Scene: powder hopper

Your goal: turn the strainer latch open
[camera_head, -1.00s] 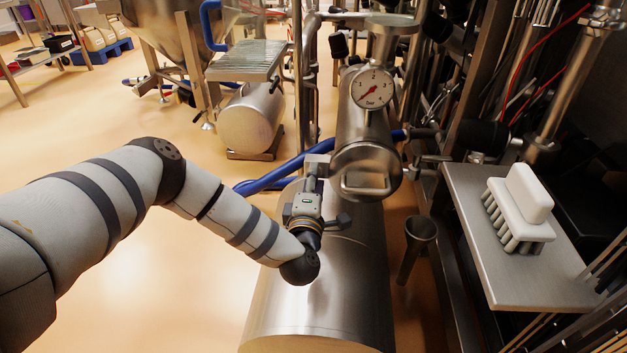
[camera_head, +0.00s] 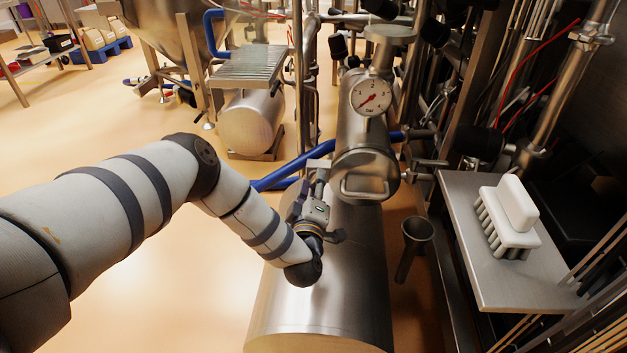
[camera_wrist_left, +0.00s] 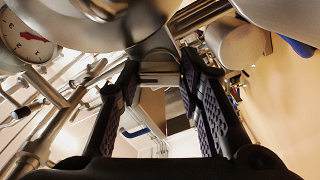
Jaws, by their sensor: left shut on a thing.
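The strainer (camera_head: 356,128) is a shiny steel cylinder with a round pressure gauge (camera_head: 370,97) on it and a round front cover with a loop handle (camera_head: 366,188). The strainer latch (camera_head: 319,164) is a small flat metal piece at the left edge of the cover. My left gripper (camera_head: 320,177) reaches it from below and in front, and is shut on it. In the left wrist view the latch (camera_wrist_left: 158,77) shows as a metal piece between the two dark fingers, partly hidden by them. My right gripper is not in view.
A large steel cylinder (camera_head: 335,290) lies below my left gripper. A blue hose (camera_head: 285,172) passes behind the gripper. A small funnel (camera_head: 416,232) stands to the right. A steel side table (camera_head: 510,278) holds a white brush (camera_head: 508,218). Open floor lies at left.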

